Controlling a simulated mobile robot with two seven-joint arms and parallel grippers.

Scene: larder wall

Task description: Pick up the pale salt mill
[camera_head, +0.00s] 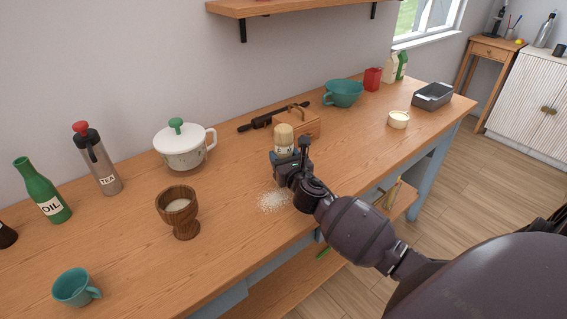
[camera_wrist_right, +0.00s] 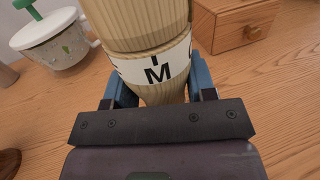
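The pale salt mill (camera_head: 284,137) is light wood with a white lettered band. It stands upright near the middle of the counter, its lower part hidden by my right gripper (camera_head: 290,165). In the right wrist view the mill (camera_wrist_right: 150,30) fills the top centre, with an "M" on its band. The blue fingers of the right gripper (camera_wrist_right: 163,85) lie along both sides of it with no clear gap, so it looks shut on the mill. I cannot tell whether its base touches the counter. My left gripper is not in view.
Spilled white grains (camera_head: 272,200) lie in front of the mill. A wooden goblet (camera_head: 180,218) and lidded white pot (camera_head: 184,155) stand left. A wooden box (camera_head: 303,125) is close behind, with a dark rolling pin (camera_head: 262,121). The counter's front edge is near.

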